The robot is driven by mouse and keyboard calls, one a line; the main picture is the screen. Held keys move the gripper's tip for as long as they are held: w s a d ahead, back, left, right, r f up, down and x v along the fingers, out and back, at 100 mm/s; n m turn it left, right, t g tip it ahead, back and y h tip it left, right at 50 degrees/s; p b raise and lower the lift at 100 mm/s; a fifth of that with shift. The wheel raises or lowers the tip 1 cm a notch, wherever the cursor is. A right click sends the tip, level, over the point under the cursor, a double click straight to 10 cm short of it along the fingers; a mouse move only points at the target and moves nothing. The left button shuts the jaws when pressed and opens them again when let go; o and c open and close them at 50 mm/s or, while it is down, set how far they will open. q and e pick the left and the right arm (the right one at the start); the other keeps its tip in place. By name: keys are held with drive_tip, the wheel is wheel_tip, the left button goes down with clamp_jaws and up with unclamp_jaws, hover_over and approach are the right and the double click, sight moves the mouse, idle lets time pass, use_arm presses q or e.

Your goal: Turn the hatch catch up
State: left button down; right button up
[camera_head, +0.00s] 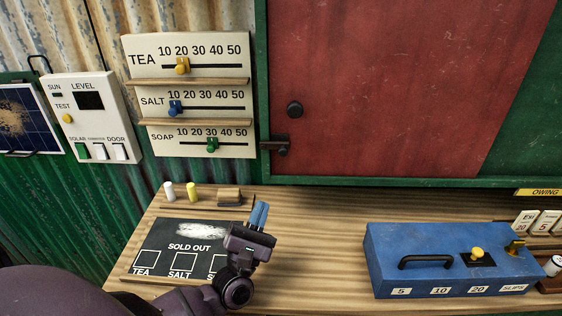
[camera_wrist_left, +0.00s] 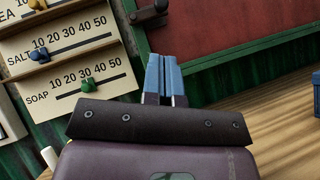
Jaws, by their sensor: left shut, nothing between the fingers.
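The hatch catch (camera_head: 275,145) is a dark metal piece at the lower left corner of the red hatch (camera_head: 400,80). Its bar lies about level, reaching left over the green frame. The catch also shows in the left wrist view (camera_wrist_left: 149,13), at the top edge beyond my fingertips. My left gripper (camera_head: 260,213) is shut and empty, its blue fingers pointing up, below the catch and apart from it. The fingers also show in the left wrist view (camera_wrist_left: 163,75). My right gripper is in neither view.
A price board (camera_head: 190,57) with TEA, SALT and SOAP sliders hangs left of the hatch. A SOLD OUT slate (camera_head: 190,246) lies below my left gripper. A blue cash box (camera_head: 450,262) stands to the right. The counter (camera_head: 315,245) between them is clear.

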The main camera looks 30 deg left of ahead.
use_arm(q)
drive_tip(key=p, duration=0.2)
approach(274, 149)
drive_tip(key=w+d+r, duration=0.1)
drive_tip(key=w+r, duration=0.2)
drive_tip(key=w, duration=0.1)
drive_tip(key=shift+w+d+r+p, duration=0.1)
drive_tip(key=shift+w+r+p, duration=0.2)
drive_tip(key=shift+w+r, duration=0.15)
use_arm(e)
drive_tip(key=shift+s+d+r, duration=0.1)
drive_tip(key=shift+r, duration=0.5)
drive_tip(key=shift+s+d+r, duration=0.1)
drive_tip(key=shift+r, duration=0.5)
